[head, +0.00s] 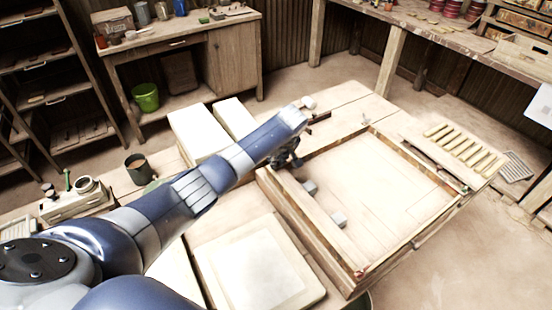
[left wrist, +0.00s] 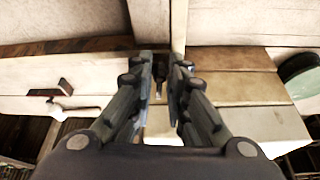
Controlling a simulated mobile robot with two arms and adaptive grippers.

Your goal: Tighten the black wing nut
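My left gripper (head: 288,160) points down at the near left edge of the wooden press frame (head: 310,222), close to its far left corner. In the left wrist view its two dark fingers (left wrist: 165,62) stand apart with a narrow gap. A small dark piece (left wrist: 158,88) shows between them; it may be the black wing nut, but the fingers hide most of it. I cannot tell whether they touch it. In the head view the arm and gripper hide that spot. My right gripper is not in view.
A mug (head: 138,168) stands at left.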

